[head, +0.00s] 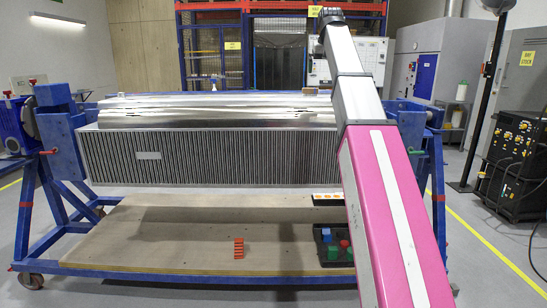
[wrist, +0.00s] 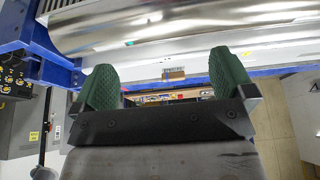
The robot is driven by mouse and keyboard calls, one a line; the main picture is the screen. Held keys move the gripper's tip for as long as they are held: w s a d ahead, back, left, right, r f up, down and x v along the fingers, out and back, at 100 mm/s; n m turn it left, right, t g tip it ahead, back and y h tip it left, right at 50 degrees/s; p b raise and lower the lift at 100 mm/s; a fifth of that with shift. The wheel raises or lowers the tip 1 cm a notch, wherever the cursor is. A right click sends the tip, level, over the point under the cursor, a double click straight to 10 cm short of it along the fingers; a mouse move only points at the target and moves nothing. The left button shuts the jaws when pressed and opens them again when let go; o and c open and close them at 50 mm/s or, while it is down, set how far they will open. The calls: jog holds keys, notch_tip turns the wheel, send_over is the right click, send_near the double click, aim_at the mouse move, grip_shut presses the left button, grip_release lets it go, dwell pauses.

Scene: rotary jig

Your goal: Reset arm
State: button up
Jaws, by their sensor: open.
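My gripper (wrist: 164,72) shows in the wrist view with its two green ribbed fingers spread wide apart on a black mount. Nothing is between them. Behind the gap are a shiny metal surface (wrist: 180,35) and blue frame parts, seen at an odd angle. In the head view my pink and white arm rises from the lower right to the top middle, in front of the jig's right part. My gripper cannot be made out there. The jig's blue frame (head: 57,152) holds a large finned metal block (head: 215,158) level between its two ends.
A wooden shelf (head: 160,240) low on the jig carries an orange stack (head: 239,247), a black tray (head: 322,232) of coloured pieces and a strip with orange dots (head: 327,199). A black control cabinet (head: 510,160) stands at right.

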jog(key=s+f+g, duration=0.1)
jog(key=s+f, duration=0.2)
jog(key=f, duration=1.8)
jog(key=s+f+g, duration=0.1)
jog(key=s+f, duration=0.1)
jog(key=f, duration=1.9)
jog(key=s+f+g, duration=0.1)
jog(key=s+f, duration=0.9)
jog(key=f, duration=0.4)
jog(key=s+f+g, duration=0.1)
jog(key=s+f, duration=1)
jog(key=f, duration=0.3)
jog(key=shift+s+f+g, duration=0.2)
jog(key=shift+s+g, duration=0.1)
